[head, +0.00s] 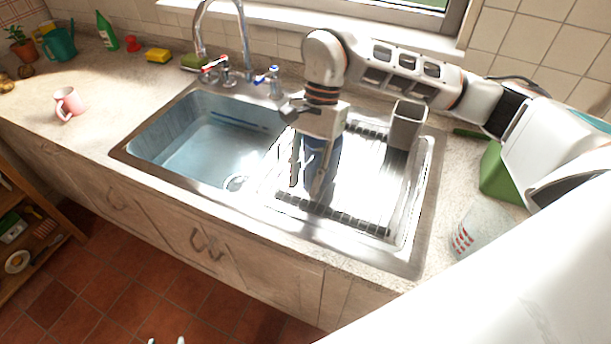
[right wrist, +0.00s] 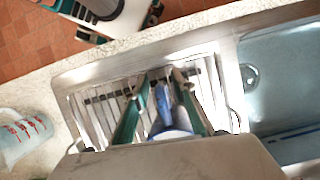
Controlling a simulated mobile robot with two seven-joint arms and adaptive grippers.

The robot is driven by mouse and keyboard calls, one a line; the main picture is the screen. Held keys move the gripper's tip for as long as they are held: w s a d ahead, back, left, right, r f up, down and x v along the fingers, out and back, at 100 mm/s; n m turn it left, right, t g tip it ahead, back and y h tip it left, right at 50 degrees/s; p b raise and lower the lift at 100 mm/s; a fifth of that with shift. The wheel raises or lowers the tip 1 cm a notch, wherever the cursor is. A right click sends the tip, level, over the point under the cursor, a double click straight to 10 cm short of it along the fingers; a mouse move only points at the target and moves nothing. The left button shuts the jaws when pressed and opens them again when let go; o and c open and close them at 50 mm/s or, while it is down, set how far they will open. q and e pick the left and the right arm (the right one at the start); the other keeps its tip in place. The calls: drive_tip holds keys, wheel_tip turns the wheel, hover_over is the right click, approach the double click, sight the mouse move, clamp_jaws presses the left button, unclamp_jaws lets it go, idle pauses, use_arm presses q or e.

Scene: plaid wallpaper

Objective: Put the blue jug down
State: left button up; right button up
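The blue jug (head: 318,155) is on the ribbed drainboard, right of the sink basin, and partly hidden by my right gripper. My right gripper (head: 308,188) points down over it with one finger on either side. In the right wrist view the jug's blue handle (right wrist: 162,98) shows between the two fingers of the gripper (right wrist: 163,78). The fingers are spread, with a visible gap beside the handle. The jug looks upright; its base is mostly hidden, so contact with the drainboard is hard to see.
The drainboard (head: 365,185) is otherwise bare except for a grey cutlery holder (head: 406,124) at its back right corner. The empty-looking basin (head: 205,140) and tap (head: 245,45) are left. A measuring cup (head: 480,228) and green block (head: 497,175) stand right. A pink mug (head: 70,103) stands far left.

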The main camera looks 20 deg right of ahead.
use_arm(q)
drive_tip(key=shift+a, duration=0.1)
use_arm(e)
drive_tip(key=shift+w+r, duration=0.1)
drive_tip(key=shift+r, duration=0.15)
drive_tip(key=b+v, duration=0.1)
drive_tip(key=v, duration=1)
drive_tip(key=shift+d+r, duration=0.1)
drive_tip(key=shift+r, duration=0.15)
use_arm(q)
drive_tip(key=shift+w+d+r, duration=0.15)
drive_tip(key=shift+w+d, duration=0.1)
drive_tip(key=shift+d, duration=0.2)
drive_tip(key=shift+w+d+r, duration=0.15)
drive_tip(key=shift+w+d, duration=0.05)
drive_tip(key=shift+d, duration=0.25)
drive_tip(key=shift+a+f, duration=0.1)
